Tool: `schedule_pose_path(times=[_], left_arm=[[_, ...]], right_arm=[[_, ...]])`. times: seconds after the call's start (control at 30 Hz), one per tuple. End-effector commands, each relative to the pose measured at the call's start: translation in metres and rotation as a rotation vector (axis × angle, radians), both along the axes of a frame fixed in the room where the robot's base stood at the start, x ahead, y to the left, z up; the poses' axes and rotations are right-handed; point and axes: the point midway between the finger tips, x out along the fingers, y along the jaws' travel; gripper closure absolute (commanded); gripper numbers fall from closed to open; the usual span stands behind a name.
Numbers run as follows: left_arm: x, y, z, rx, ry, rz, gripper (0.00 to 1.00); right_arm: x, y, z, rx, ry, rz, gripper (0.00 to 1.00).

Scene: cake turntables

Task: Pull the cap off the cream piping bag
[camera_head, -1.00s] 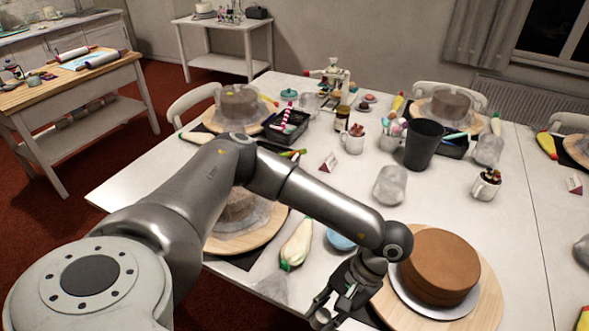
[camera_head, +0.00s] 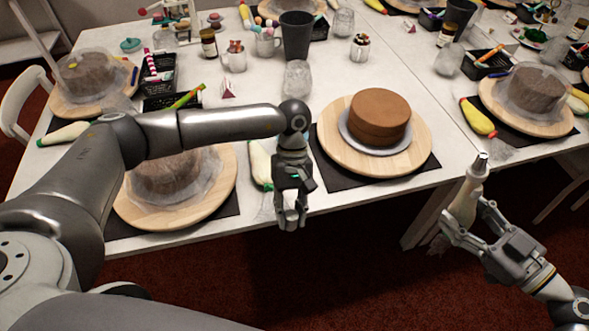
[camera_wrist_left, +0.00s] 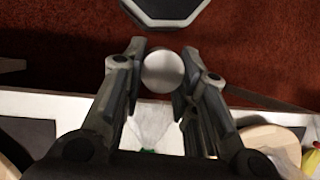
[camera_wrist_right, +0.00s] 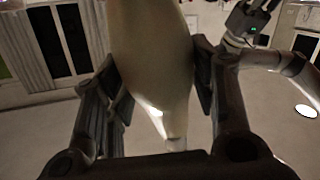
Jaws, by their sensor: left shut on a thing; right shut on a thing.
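The cream piping bag (camera_head: 465,203) is held upright in my right gripper (camera_head: 466,233), in front of the table at the right; its bare silver nozzle (camera_head: 480,163) points up. In the right wrist view the bag (camera_wrist_right: 152,55) fills the space between the fingers. My left gripper (camera_head: 291,212) is shut at the table's front edge, well to the left of and apart from the bag. In the left wrist view a small round pale-grey thing, which looks like the cap (camera_wrist_left: 163,71), sits between its fingertips. In the head view the fingers mostly hide it.
A brown cake (camera_head: 380,112) stands on a round wooden turntable (camera_head: 412,160). A covered cake (camera_head: 165,178) is at the left. Another pale bag (camera_head: 260,165) lies behind my left gripper. A glass (camera_head: 297,78) and dark cup (camera_head: 297,38) stand further back. Space between the grippers is free.

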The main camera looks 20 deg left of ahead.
Motion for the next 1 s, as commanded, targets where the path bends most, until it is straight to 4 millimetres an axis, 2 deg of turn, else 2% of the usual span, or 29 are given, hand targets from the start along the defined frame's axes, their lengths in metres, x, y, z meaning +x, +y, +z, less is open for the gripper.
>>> schedule_pose_path(times=[0.03,0.13,0.37,0.57,0.7,0.9,1.0], left_arm=[[0.013,-0.007,-0.008,-0.008,-0.008,0.127,0.95],[0.037,-0.014,-0.012,-0.007,-0.033,0.372,0.95],[0.084,-0.017,-0.017,0.012,-0.082,0.880,0.95],[0.119,-0.008,-0.024,0.047,-0.117,1.291,0.95],[0.140,0.006,-0.029,0.080,-0.136,1.565,0.95],[0.159,0.026,-0.037,0.127,-0.150,1.859,0.95],[0.164,0.032,-0.039,0.143,-0.152,1.942,0.95]], right_arm=[[0.010,0.000,-0.012,0.005,-0.003,-0.008,0.57],[0.025,0.001,-0.029,0.009,-0.003,-0.023,0.57],[0.054,0.003,-0.061,0.008,-0.002,-0.046,0.57],[0.077,0.008,-0.087,-0.001,0.001,-0.062,0.57],[0.091,0.011,-0.104,-0.009,0.002,-0.073,0.57],[0.105,0.014,-0.121,-0.021,0.004,-0.081,0.57],[0.109,0.015,-0.125,-0.024,0.005,-0.085,0.57]])
